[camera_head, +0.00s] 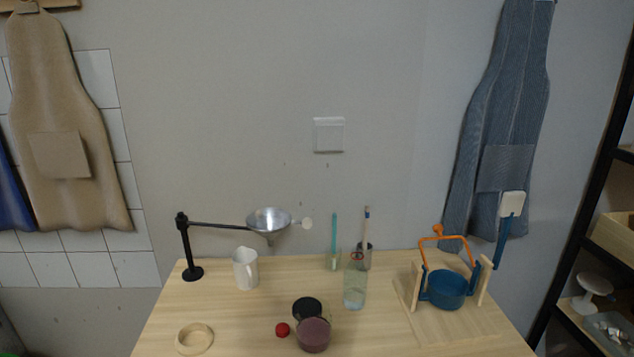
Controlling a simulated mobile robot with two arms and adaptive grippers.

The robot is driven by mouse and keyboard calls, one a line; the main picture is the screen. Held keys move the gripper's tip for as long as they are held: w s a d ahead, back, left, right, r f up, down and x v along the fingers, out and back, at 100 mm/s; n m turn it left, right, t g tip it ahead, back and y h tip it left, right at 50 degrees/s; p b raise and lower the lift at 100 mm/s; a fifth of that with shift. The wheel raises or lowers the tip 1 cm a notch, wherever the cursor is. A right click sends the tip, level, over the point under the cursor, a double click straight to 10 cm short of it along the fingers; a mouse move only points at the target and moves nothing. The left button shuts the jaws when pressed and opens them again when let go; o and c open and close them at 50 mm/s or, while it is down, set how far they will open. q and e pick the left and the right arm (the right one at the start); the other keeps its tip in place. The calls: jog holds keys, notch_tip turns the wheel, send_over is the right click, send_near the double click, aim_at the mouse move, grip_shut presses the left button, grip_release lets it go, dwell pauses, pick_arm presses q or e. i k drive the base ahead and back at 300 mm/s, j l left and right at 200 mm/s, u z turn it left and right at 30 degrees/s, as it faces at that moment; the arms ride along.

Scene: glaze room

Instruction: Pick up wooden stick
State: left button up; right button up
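Neither of my grippers is in view.
On the wooden table (240,318) a glass jar (355,288) stands just in front of the cup. A white pitcher (246,269), a metal funnel (268,219) on a black stand and a wooden ring (194,338) are left. A blue pot (446,289) in a frame stands right.

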aim_at(367, 208)
jog(key=i+l, duration=0.9)
jog(key=j+u, duration=0.1)
jog(key=u, duration=0.2)
jog(key=k+j+u, duration=0.1)
jog(key=u, duration=0.15)
jog(key=k+l, duration=0.1)
jog(key=k, duration=0.35)
